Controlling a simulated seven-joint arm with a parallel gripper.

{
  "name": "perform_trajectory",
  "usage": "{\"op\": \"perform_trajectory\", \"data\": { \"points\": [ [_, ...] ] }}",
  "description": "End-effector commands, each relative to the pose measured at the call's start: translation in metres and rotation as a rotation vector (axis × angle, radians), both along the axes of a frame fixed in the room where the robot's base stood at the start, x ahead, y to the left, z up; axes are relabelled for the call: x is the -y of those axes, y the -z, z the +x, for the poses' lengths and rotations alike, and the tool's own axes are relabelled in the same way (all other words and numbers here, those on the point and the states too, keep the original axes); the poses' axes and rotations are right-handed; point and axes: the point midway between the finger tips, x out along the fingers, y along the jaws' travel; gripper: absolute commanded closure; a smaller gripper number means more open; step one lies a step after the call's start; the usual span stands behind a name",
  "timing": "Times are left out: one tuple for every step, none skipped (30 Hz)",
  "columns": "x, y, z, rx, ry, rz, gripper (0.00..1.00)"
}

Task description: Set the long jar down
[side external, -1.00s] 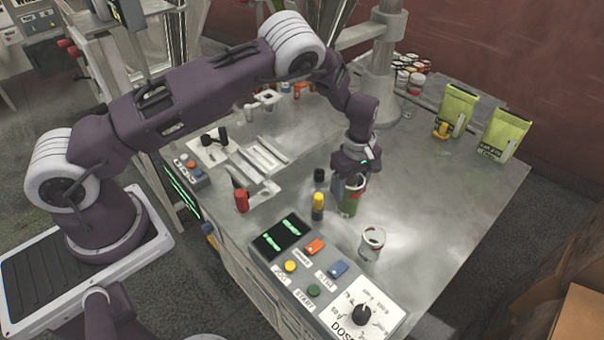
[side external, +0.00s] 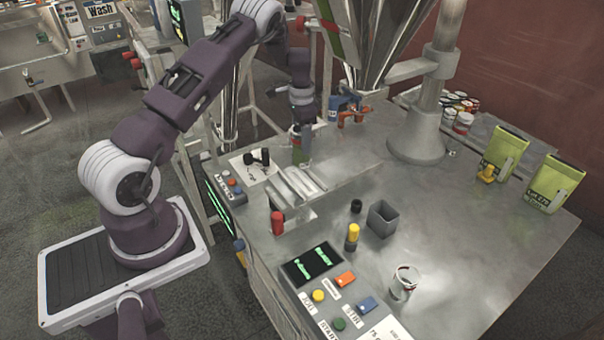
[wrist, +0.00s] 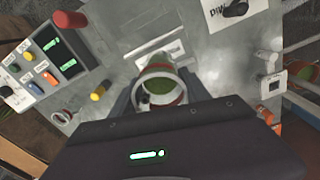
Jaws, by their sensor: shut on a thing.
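My gripper (side external: 301,131) is at the back left of the steel table in the side view, shut on a green jar (side external: 300,156) that hangs below it, just behind the raised metal rails (side external: 296,186). In the wrist view the jar (wrist: 160,84), with green, white and red bands, sits between my fingers in front of a pale slotted plate. Its open mouth faces the camera.
A second, white and red jar (side external: 404,283) stands at the table front. A grey square bin (side external: 382,218), a yellow-topped bottle (side external: 352,236) and a red knob (side external: 277,223) are nearby. The hopper's orange outlet (side external: 354,117) is to the right.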

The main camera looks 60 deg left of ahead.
Motion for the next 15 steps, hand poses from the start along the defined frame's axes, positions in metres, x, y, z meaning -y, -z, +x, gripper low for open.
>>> {"op": "perform_trajectory", "data": {
  "points": [
    [0.001, 0.013, -0.001, -0.004, 0.0, -0.002, 0.92],
    [0.001, 0.019, 0.0, -0.003, 0.0, -0.001, 0.92],
    [0.001, 0.026, 0.0, -0.002, -0.001, -0.001, 0.92],
    [0.001, 0.031, 0.0, -0.002, 0.0, -0.002, 0.92],
    [0.001, 0.034, 0.0, -0.001, 0.0, -0.001, 0.92],
    [0.001, 0.038, 0.001, 0.0, 0.0, 0.0, 0.92],
    [0.001, 0.042, 0.001, 0.0, -0.001, -0.001, 0.92],
    [0.001, 0.047, 0.0, -0.001, -0.001, -0.001, 0.92],
    [0.002, 0.054, 0.0, -0.002, -0.001, -0.001, 0.92],
    [0.002, 0.06, 0.0, -0.002, -0.001, -0.001, 0.92],
    [0.002, 0.066, 0.0, -0.002, -0.001, -0.001, 0.92],
    [0.002, 0.072, 0.0, -0.002, -0.001, -0.001, 0.92],
    [0.002, 0.074, 0.0, -0.001, -0.002, -0.001, 0.92],
    [0.001, 0.075, 0.001, 0.001, -0.002, 0.0, 0.92],
    [0.001, 0.074, 0.001, 0.002, -0.002, 0.0, 0.92]
  ]
}}
